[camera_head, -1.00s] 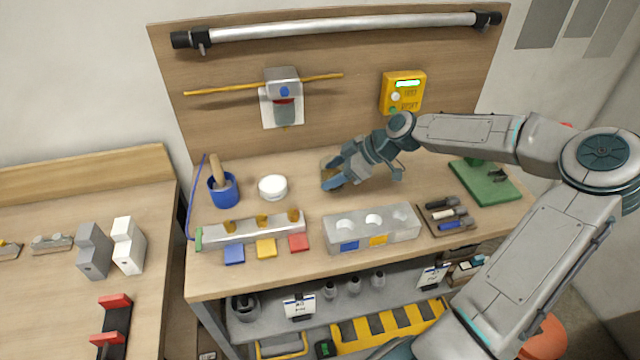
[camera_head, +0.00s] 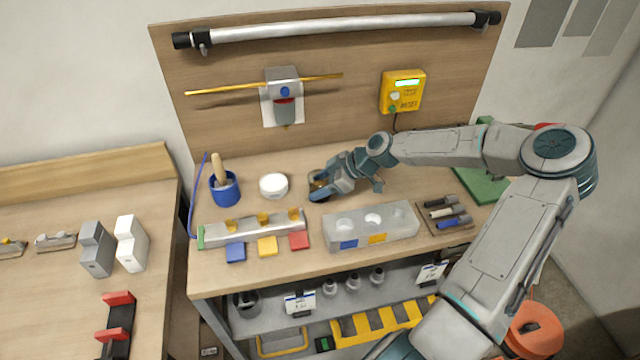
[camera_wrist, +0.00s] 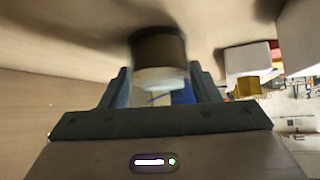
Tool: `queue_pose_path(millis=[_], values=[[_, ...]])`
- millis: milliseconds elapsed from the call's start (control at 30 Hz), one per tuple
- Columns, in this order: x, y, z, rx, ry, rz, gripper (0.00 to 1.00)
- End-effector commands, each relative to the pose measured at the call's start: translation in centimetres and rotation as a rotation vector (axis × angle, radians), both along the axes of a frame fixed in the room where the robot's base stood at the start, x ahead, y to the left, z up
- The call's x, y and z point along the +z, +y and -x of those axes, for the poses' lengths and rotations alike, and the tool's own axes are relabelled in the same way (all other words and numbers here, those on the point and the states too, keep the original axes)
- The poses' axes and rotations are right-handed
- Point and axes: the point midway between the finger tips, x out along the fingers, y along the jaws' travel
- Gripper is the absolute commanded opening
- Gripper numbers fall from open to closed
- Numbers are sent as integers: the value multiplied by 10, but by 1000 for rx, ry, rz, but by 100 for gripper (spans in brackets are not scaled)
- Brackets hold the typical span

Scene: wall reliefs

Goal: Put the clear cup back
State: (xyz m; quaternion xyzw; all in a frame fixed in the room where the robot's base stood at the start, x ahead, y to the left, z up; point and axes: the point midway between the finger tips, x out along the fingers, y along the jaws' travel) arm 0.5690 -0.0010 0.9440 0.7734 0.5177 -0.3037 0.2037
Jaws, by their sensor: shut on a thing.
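My gripper (camera_head: 318,187) is above the middle of the bench, right of the white round dish, with its fingers pointing left. It is shut on a small round cup. In the wrist view the cup (camera_wrist: 158,50) shows between the fingers, with a brownish wall and a pale band at the near end. I take it for the clear cup; its contents cannot be told. In the head view the cup (camera_head: 317,178) is partly hidden by the fingers. Whether it touches the bench is unclear.
A grey block (camera_head: 395,232) with round recesses stands at the front right. A blue pot (camera_head: 224,190) and white dish (camera_head: 273,186) are left; a tool tray (camera_head: 447,228) is right.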

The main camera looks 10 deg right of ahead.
Motion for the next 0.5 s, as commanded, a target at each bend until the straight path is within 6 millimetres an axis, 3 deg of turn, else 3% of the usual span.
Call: queue_pose_path(millis=[33, 67, 100, 500], values=[[-3, 0, 0, 0, 0, 0, 30], [-2, 0, 0, 0, 0, 0, 64], [-1, 0, 0, 0, 0, 0, 75], [3, -2, 0, -1, 0, 0, 78]])
